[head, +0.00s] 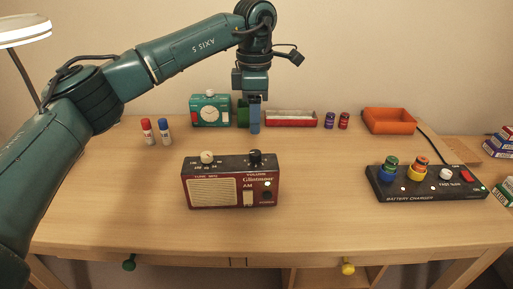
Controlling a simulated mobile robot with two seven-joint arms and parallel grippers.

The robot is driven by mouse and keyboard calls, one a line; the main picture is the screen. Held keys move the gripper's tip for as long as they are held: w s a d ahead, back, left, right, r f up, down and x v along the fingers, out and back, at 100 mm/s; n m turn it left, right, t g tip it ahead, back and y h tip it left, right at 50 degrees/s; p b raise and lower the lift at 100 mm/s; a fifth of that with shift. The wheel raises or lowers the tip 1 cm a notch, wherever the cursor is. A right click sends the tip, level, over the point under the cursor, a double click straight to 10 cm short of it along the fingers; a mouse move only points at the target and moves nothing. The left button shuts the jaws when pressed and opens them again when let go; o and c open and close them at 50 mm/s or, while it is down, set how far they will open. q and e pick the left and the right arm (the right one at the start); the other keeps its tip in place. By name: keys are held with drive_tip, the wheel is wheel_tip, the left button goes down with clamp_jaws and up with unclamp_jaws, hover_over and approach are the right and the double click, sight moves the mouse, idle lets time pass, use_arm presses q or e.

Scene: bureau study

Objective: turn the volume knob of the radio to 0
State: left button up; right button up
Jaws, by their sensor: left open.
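The radio (230,182) is dark red with a cream speaker grille and stands upright near the middle of the desk. On its dark top are a cream knob (207,156) at the left, by the tune lettering, and a black volume knob (255,157) at the right. The volume knob's setting is too small to read. My left gripper (255,129) points down, open and empty, above the volume knob in the picture. A gap shows between fingertips and knob; I cannot tell how far behind it they are. My right gripper is out of view.
A teal clock radio (210,111), a red-rimmed tray (291,118) and an orange bin (389,121) stand at the back. A black battery charger (425,185) is at the right. Small red and blue cylinders (156,132) stand at left. The desk front is clear.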

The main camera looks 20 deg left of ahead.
sight(255, 152)
use_arm(q)
wheel_tip(255, 152, down, 9)
drive_tip(key=shift+f, duration=0.1)
drive_tip(key=shift+c, duration=0.5)
drive_tip(key=c, duration=0.9)
